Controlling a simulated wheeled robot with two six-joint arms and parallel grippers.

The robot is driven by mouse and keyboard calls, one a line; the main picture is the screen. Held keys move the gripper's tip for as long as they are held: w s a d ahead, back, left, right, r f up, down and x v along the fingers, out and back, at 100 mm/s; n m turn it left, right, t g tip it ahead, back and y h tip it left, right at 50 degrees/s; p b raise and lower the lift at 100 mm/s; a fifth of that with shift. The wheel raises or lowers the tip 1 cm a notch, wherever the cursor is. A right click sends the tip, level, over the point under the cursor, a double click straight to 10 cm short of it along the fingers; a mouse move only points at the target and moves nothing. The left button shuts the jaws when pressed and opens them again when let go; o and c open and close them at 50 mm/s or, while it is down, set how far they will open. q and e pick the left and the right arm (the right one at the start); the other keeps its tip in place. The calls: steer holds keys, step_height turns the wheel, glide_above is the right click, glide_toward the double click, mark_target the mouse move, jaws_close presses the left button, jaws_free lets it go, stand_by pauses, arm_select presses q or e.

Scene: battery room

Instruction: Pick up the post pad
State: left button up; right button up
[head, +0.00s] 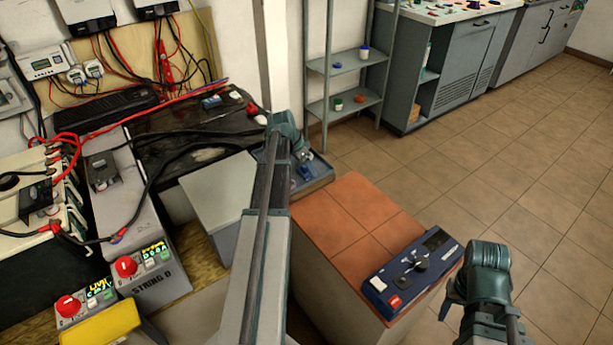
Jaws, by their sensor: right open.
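I cannot make out for certain which thing is the post pad. Small pieces lie on the dark bench, among them a blue-grey piece (211,102) and a white piece (236,94). My left arm reaches up the middle, and its gripper (302,160) is over a shallow grey tray (323,177) with a small blue thing in it. The wrist partly hides that gripper, so its jaws are unclear. My right gripper (470,298) is open at the lower right, beside the orange-tiled counter, with nothing visible in it.
A blue meter (412,268) lies on the orange-tiled counter (335,215). Batteries with red and black cables (75,150) stand left. Red-knobbed switch boxes (155,275) are at lower left. A shelf rack (345,105) and grey cabinets (445,70) stand behind. The tiled floor at right is clear.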

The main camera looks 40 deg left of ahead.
arm_select(q)
steer(key=shift+r, duration=0.1)
steer(key=c, duration=1)
steer(key=shift+r, duration=0.15)
steer(key=shift+r+p, duration=0.75)
steer(key=shift+p, duration=0.25)
steer(key=shift+s+d+r+p, duration=0.15)
steer(key=shift+s+r+p, duration=0.1)
steer(key=shift+r+p, duration=0.25)
steer(key=shift+s+d+r+p, duration=0.15)
steer(key=shift+s+r+p, duration=0.05)
steer(key=shift+r+p, duration=0.3)
steer(key=s+d+r+p, duration=0.1)
steer(key=s+d, duration=0.6)
steer(key=s, duration=0.6)
steer(key=shift+d+r, duration=0.1)
